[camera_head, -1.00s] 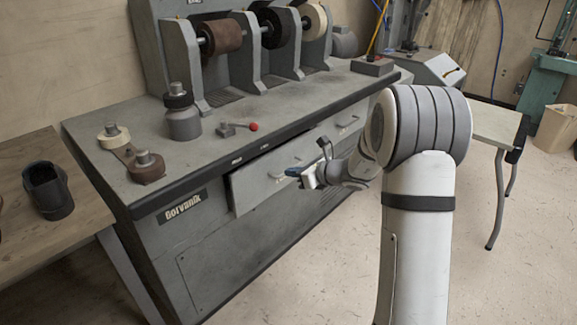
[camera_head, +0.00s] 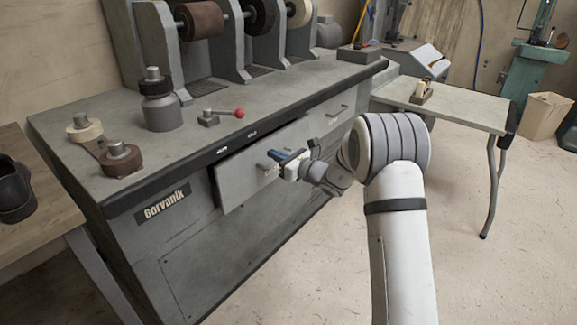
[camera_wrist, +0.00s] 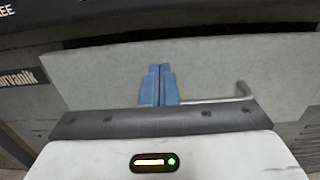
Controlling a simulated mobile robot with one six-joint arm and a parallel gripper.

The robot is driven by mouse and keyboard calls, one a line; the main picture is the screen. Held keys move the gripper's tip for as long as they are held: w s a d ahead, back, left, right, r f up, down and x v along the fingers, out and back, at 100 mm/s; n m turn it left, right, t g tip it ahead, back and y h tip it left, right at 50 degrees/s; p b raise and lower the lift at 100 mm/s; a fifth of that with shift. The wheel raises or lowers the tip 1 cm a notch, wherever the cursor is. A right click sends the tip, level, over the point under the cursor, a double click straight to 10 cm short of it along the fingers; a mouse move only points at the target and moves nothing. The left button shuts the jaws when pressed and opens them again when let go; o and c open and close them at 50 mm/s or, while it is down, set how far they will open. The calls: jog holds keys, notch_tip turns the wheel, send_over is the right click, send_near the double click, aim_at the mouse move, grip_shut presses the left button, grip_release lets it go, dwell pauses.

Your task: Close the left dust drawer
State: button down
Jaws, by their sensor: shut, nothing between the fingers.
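The left dust drawer (camera_head: 237,180) is a grey panel under the bench top. It stands out from the cabinet front, with a dark gap along its top edge. Its front fills the middle of the wrist view (camera_wrist: 95,78), where its bar handle (camera_wrist: 243,92) shows to the right of my fingers. My gripper (camera_head: 277,155) has blue fingers and is at the drawer front beside the handle. In the wrist view the fingers (camera_wrist: 159,84) are together, empty, and point at the panel; I cannot tell whether they touch it.
A second drawer (camera_head: 338,113) is to the right, apparently flush. A side table (camera_head: 460,105) stands at the right. The floor in front is clear.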

aim_at(261, 148)
jog(key=shift+b+x, duration=0.35)
jog(key=shift+x, duration=1.4)
jog(key=shift+w, duration=0.1)
